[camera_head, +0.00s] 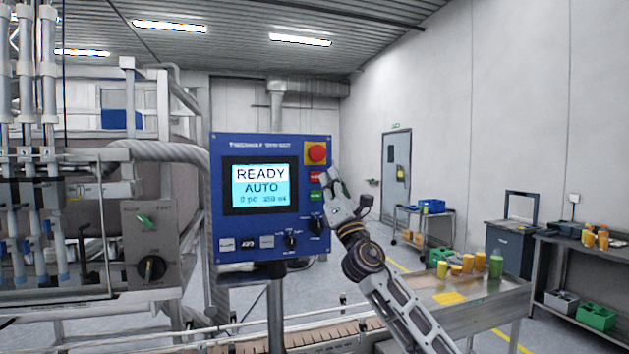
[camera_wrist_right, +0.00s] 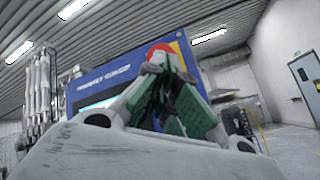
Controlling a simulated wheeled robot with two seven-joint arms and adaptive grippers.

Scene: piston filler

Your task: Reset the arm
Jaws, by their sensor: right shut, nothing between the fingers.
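My right gripper (camera_head: 334,182) is raised just in front of the right edge of the blue control panel (camera_head: 222,215), near its column of buttons. In the right wrist view its fingers (camera_wrist_right: 165,65) with green pads are shut and empty, and they overlap the red emergency stop button (camera_wrist_right: 157,49). The head view shows that red button (camera_head: 317,153) on a yellow plate, above and left of the fingertips. I cannot tell whether the fingers touch the panel. The screen (camera_head: 261,187) reads READY AUTO. My left gripper is not in view.
The filling machine (camera_head: 150,240) with its pistons stands at the left. A conveyor (camera_head: 300,335) runs below the panel. A metal table (camera_head: 480,290) with orange and green bottles stands at the right, by shelves (camera_head: 580,240). Open floor lies towards the door (camera_head: 396,168).

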